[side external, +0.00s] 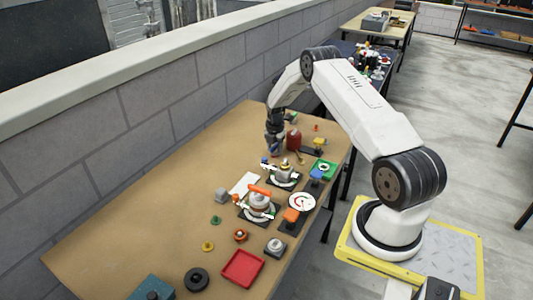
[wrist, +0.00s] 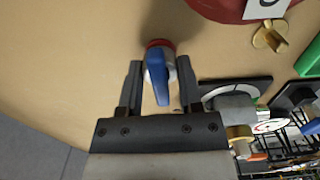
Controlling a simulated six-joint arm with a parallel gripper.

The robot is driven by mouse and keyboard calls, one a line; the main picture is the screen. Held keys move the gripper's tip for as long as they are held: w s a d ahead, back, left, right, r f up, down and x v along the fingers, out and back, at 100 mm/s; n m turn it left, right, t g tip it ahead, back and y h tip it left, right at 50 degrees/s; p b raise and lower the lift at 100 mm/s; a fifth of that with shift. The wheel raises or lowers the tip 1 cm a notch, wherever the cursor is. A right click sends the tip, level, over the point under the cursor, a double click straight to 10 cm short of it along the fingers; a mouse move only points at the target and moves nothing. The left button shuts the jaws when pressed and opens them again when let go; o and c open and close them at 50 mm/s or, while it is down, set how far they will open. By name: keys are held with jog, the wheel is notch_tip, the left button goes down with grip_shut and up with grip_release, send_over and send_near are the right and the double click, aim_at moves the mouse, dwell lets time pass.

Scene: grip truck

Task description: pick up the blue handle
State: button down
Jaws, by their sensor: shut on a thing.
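The blue handle (wrist: 157,80) shows in the wrist view on a small grey fitting with a red rim, between my two fingers. My gripper (wrist: 160,80) is shut on this blue-handled piece, one finger on each side. In the side external view my gripper (side external: 274,142) points down at the far part of the table. The piece is mostly hidden by the gripper there, and I cannot tell whether it is clear of the tabletop.
A red round object (side external: 293,140) stands close to the right of my gripper. Gauges and valves on dark plates, a white sheet (side external: 244,184) and a red tray (side external: 242,268) lie nearer the camera. The table (side external: 150,195) is clear on the left, along a grey block wall.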

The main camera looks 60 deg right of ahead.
jog(key=shift+r, duration=0.4)
jog(key=s+a+r, duration=0.7)
jog(key=s+r, duration=0.4)
jog(key=shift+s+a+r, duration=0.25)
jog(key=shift+s+a, duration=0.05)
jog(key=shift+a, duration=0.1)
dwell(0.4)
jog(key=shift+w+a+r, duration=0.35)
jog(key=shift+w+a, duration=0.25)
jog(key=shift+w, duration=0.1)
jog(key=shift+w+a+r, duration=0.35)
jog(key=shift+w+a, duration=0.2)
jog(key=shift+w, duration=0.1)
jog(key=shift+f, duration=0.2)
